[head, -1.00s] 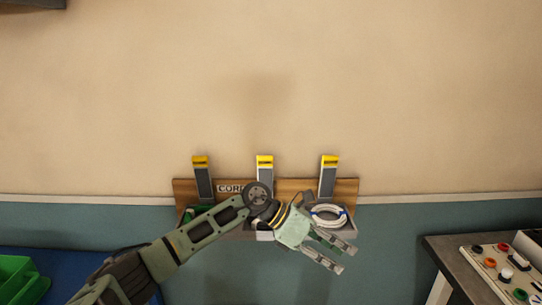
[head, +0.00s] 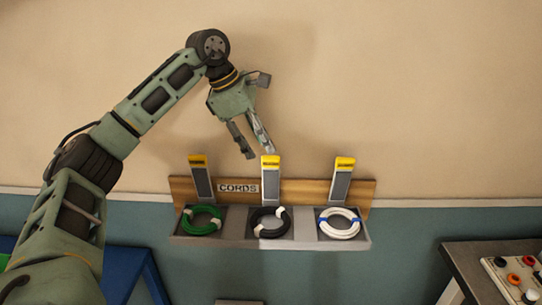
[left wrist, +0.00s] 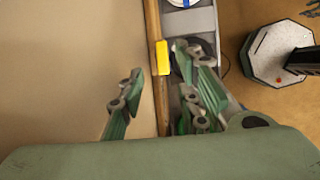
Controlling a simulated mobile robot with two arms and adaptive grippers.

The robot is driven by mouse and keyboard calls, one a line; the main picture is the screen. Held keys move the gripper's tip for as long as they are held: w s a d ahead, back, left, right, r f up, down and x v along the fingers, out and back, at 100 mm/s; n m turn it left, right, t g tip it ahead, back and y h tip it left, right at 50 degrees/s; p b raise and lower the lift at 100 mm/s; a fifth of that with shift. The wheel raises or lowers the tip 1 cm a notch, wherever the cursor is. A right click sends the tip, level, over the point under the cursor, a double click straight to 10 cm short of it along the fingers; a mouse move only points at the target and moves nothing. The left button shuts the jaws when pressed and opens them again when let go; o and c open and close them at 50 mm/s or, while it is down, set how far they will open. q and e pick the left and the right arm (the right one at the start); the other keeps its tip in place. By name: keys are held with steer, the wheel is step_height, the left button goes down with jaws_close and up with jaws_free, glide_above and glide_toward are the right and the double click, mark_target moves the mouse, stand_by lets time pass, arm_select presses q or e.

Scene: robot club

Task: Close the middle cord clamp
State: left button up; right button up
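The middle cord clamp (head: 270,180) is a grey lever with a yellow end, standing raised at the wooden board. Its yellow end also shows in the left wrist view (left wrist: 162,57), between my fingers in the picture. Below it a coiled black cord (head: 285,221) lies in the middle bay of the grey tray (head: 227,222). My left gripper (head: 258,152) is open and empty, with fingers pointing down just above the middle clamp's yellow end. Contact cannot be told. In the left wrist view a finger partly hides the black cord. My right gripper is not in view.
The left clamp (head: 202,182) and right clamp (head: 341,182) also stand raised, above a green cord (head: 203,231) and a white cord (head: 340,234). The wooden board (head: 308,190) reads CORDS. A bench (head: 470,260) stands at the right. The wall above is clear.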

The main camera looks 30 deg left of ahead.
mark_target(269, 157)
arm_select(q)
steer(key=x, duration=0.2)
steer(key=p+x, duration=0.1)
steer(key=x, duration=0.3)
steer(key=shift+d+p, duration=0.3)
steer(key=shift+w+f, duration=0.15)
steer(key=shift+f, duration=0.15)
steer(key=shift+d, duration=0.15)
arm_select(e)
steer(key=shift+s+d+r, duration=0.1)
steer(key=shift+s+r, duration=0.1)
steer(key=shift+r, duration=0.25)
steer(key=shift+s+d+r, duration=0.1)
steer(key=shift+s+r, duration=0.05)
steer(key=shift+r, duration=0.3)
arm_select(q)
steer(key=shift+c, duration=0.3)
jaws_close()
